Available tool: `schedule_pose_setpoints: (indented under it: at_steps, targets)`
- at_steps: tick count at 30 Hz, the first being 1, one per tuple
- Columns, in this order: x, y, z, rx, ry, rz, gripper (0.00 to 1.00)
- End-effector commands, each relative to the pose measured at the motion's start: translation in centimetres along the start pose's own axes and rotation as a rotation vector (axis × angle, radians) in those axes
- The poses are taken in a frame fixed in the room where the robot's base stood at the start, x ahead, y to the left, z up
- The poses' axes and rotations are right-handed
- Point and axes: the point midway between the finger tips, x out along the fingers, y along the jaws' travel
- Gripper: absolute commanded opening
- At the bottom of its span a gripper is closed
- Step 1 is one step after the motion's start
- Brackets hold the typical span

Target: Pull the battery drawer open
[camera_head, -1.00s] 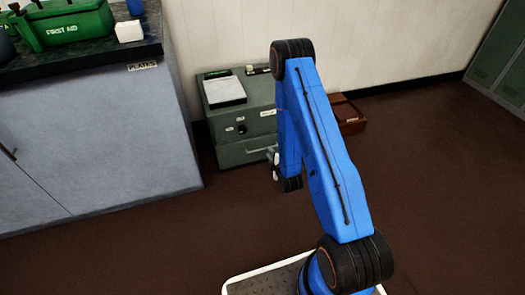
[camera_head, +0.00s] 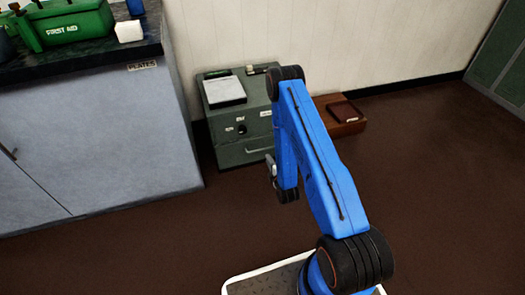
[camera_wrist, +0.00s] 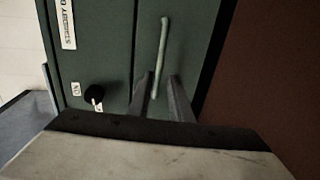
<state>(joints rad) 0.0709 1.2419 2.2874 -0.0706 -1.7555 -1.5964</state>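The green cabinet (camera_head: 236,112) stands on the floor against the wall, with a drawer (camera_head: 240,155) across its lower front. The drawer looks closed. Its pale bar handle (camera_head: 259,150) also shows in the wrist view (camera_wrist: 161,55), where it runs nearly upright. My gripper (camera_wrist: 160,78) is open, its two fingers on either side of the near end of the bar in the picture. I cannot tell whether they touch it. In the head view my gripper (camera_head: 270,168) is small, close before the handle's right end, partly hidden by my arm.
A black knob (camera_wrist: 95,94) sits on the cabinet's upper front. A clipboard (camera_head: 224,91) lies on top. A reddish-brown box (camera_head: 350,128) stands right of the cabinet. A grey counter (camera_head: 95,140) bounds the left. The brown floor in front is clear.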

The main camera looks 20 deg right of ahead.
Motion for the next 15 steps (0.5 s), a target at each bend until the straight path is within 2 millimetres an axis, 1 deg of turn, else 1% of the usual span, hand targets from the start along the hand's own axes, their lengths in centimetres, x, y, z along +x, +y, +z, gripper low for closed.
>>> schedule_pose_setpoints:
  at_steps: [1,3,12,15]
  targets:
    - [1.0,0.0,0.0,0.0,0.0,0.002,0.19]
    - [2.2,0.0,0.0,0.0,0.001,0.001,0.19]
    - [7.4,0.0,0.0,-0.001,0.001,0.002,0.19]
    - [8.9,0.0,0.0,-0.001,0.0,0.001,0.19]
